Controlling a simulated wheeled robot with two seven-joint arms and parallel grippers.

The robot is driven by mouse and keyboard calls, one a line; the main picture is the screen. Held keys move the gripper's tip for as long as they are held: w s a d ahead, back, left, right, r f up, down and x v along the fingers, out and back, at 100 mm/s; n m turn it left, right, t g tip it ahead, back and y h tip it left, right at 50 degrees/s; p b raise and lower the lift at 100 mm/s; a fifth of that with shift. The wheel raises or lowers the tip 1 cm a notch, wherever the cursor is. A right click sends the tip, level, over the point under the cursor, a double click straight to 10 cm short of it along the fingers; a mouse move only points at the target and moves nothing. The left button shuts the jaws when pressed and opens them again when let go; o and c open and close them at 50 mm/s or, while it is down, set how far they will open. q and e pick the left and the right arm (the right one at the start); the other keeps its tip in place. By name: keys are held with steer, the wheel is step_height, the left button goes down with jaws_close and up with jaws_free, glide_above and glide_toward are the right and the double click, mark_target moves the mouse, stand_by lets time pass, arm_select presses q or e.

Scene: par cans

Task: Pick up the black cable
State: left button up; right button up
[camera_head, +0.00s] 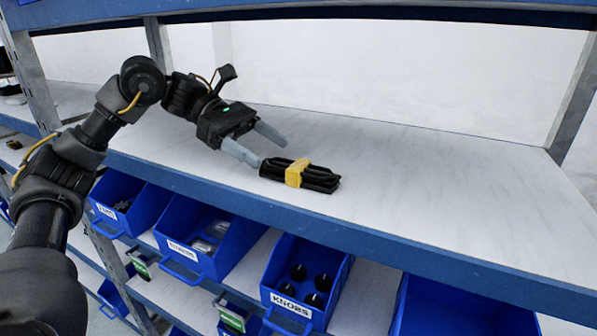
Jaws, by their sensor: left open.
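The black cable (321,178) lies on the white shelf (440,190) as a folded bundle with a yellow band (296,173) around its middle. It is near the shelf's front edge. My left gripper (263,150) is open, with its two grey fingers pointing right and down toward the cable. The fingertips are just left of the bundle's left end; I cannot tell whether the nearer one touches it. Nothing shows between the fingers. My right gripper is not in the picture.
A blue shelf edge (400,252) runs along the front. Below it are blue bins, one labelled KNOBS (292,303) with black knobs. A blue beam (400,14) crosses above. Metal posts stand at left (34,85) and right (575,95). The shelf right of the cable is clear.

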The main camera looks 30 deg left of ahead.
mark_target(295, 164)
arm_select(q)
steer(key=p+x, duration=0.1)
steer(key=x, duration=0.3)
steer(key=shift+w+r+p, duration=0.2)
steer(key=shift+p, duration=0.2)
steer(key=shift+d+f, duration=0.15)
steer(key=shift+d, duration=0.2)
steer(key=shift+s, duration=0.1)
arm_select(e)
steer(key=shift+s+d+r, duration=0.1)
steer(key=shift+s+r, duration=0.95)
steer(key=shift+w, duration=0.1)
arm_select(q)
steer(key=c, duration=1.3)
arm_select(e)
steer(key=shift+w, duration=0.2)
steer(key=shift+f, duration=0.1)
